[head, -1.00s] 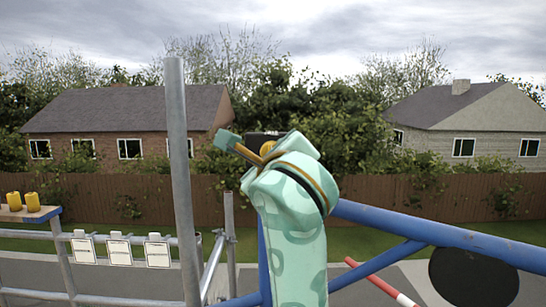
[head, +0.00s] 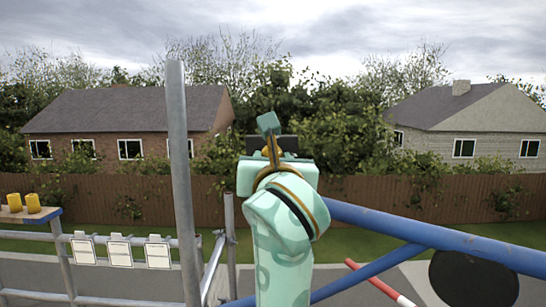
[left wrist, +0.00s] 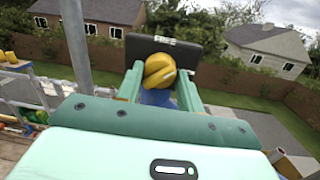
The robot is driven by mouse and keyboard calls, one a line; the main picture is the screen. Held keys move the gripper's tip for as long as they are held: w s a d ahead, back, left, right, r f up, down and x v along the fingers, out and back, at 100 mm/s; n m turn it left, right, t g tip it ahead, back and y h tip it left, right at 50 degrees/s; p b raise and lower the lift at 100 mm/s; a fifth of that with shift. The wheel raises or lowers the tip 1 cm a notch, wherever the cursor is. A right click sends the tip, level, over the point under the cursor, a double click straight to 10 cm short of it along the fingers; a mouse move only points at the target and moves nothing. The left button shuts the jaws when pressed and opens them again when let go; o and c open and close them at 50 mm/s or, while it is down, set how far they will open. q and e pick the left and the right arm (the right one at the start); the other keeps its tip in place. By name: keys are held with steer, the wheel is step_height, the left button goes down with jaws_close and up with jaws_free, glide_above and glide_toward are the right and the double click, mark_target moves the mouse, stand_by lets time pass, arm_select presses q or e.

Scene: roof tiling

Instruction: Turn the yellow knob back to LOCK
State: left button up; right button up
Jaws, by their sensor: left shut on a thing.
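The yellow knob (left wrist: 158,68) sits in front of a dark panel (left wrist: 188,55) in the left wrist view. The two green fingers of my left gripper (left wrist: 158,82) are shut on the knob, one on each side. The knob's stripe lies tilted. In the head view my mint-green left gripper (head: 269,138) stands in front of the panel (head: 288,143) and covers most of the knob. One finger points up there. My right gripper is in neither view.
Blue tubes (head: 430,235) run to the right of my arm, with a black disc (head: 473,280) below. A grey upright pole (head: 180,180) stands left. White tags (head: 120,252) hang on a rail. Two yellow objects (head: 33,203) stand on a ledge at far left. A red-white bar (head: 378,280) lies low right.

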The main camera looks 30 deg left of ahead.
arm_select(q)
steer(key=shift+a+m+t+h+p, duration=0.1)
steer(key=shift+m+t+h+p, duration=0.15)
steer(key=shift+m+p, duration=1.55)
steer(key=shift+m+t+h+p, duration=0.2)
steer(key=shift+m+p, duration=0.8)
steer(key=shift+m, duration=1.6)
steer(key=o, duration=1)
steer(key=shift+h, duration=0.25)
steer(key=shift+f, duration=0.15)
